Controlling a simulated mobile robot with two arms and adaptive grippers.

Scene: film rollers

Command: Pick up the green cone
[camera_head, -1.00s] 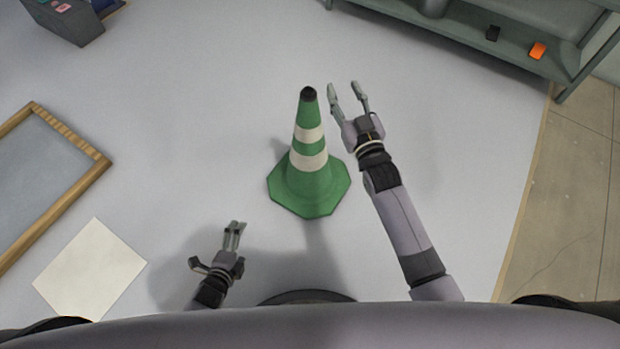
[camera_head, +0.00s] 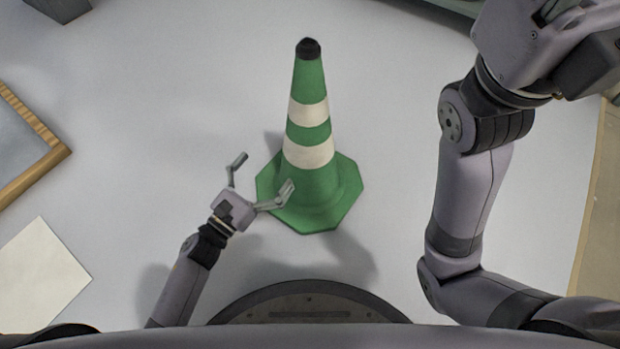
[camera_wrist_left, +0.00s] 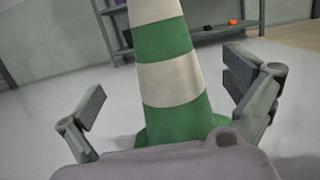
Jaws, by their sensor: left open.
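The green cone (camera_head: 309,135) has white bands, a black tip and an eight-sided base. It stands upright on the pale floor in the head view. My left gripper (camera_head: 264,173) is open at the lower left of the cone. In the head view, one finger overlaps the base edge and the other lies left of it. In the left wrist view the cone (camera_wrist_left: 168,85) rises between the two spread fingers, with its tip out of frame. I cannot tell whether either finger touches it. My right arm is raised at the right, and its fingers cannot be made out.
A wood-framed board (camera_head: 30,150) and a pale sheet (camera_head: 42,275) lie at the left. A grey box (camera_head: 60,8) is at the top left. A shelf (camera_wrist_left: 200,34) stands behind the cone. The floor left of the cone is clear.

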